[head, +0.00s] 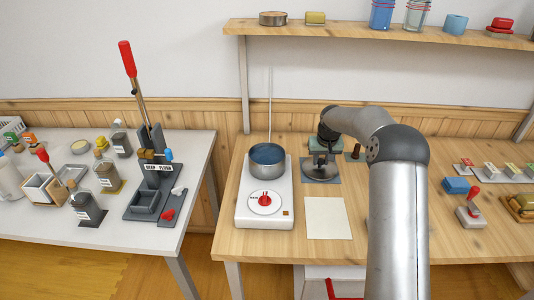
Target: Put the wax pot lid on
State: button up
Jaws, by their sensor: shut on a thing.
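The wax pot (267,160) is a round grey metal pot with dark blue contents, open at the top. It stands on a white warmer (264,222) with a red dial, left of my arm. The lid (320,172) is a dark grey disc on or just above a blue-grey mat (332,181), right of the pot. My gripper (321,159) is above the lid, pointing down, and is shut on it at its middle. The fingertips are small and dark here, and I cannot tell whether the lid touches the mat.
A thin upright rod (270,105) rises behind the pot. A small dark brown peg (356,151) stands right of the lid. A cream sheet (328,218) lies in front. A lever press (155,180) stands on the left table. A shelf (380,32) runs above.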

jog(key=shift+w+p+v, duration=0.25)
jog(key=shift+p+v, duration=0.35)
jog(key=shift+v, duration=0.5)
jog(key=shift+w+p+v, duration=0.3)
jog(key=shift+p+v, duration=0.35)
jog(key=shift+v, duration=0.45)
jog(key=shift+w+p+v, duration=0.25)
jog(key=shift+p+v, duration=0.35)
jog(key=shift+v, duration=0.5)
jog(key=shift+r, duration=0.2)
